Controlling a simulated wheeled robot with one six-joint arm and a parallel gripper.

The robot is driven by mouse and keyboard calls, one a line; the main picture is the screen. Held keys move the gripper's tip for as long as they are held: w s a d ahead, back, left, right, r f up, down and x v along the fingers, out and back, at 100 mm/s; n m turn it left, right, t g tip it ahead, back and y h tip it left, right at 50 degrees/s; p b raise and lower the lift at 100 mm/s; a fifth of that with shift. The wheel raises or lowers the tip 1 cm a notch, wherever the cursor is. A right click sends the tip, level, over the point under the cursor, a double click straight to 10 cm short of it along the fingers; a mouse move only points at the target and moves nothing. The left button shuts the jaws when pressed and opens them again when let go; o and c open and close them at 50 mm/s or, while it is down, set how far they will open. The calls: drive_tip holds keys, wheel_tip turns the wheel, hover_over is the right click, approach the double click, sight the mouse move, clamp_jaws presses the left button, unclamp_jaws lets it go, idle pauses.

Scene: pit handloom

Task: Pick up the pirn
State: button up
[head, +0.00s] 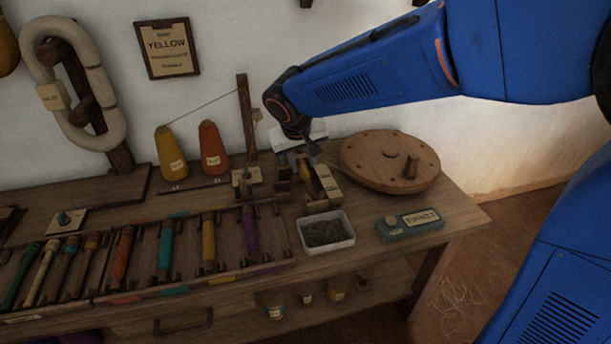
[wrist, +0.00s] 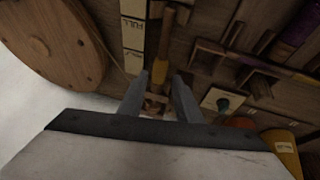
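In the wrist view, a pirn (wrist: 160,71) with a yellow wound part and a bare wooden shaft lies in a wooden holder, beside a pale strip marked "FULL" (wrist: 133,30). My gripper (wrist: 159,88) is open, with one finger on each side of the pirn's near end. I cannot tell how far above it the fingertips are, and a gap shows between them. In the head view my gripper (head: 298,152) is over the winding stand at the back of the bench, and it mostly hides the pirn there.
A round wooden wheel (head: 390,160) stands right of the gripper. A white tray (head: 327,232) and a teal box (head: 411,225) are in front. Yellow (head: 171,153) and orange (head: 213,149) cones and a post (head: 246,115) stand left. Several coloured pirns lie in a rack (head: 190,283).

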sight(304, 171)
drive_tip(key=shift+x, duration=2.65)
drive_tip(key=shift+c, duration=0.7)
clamp_jaws()
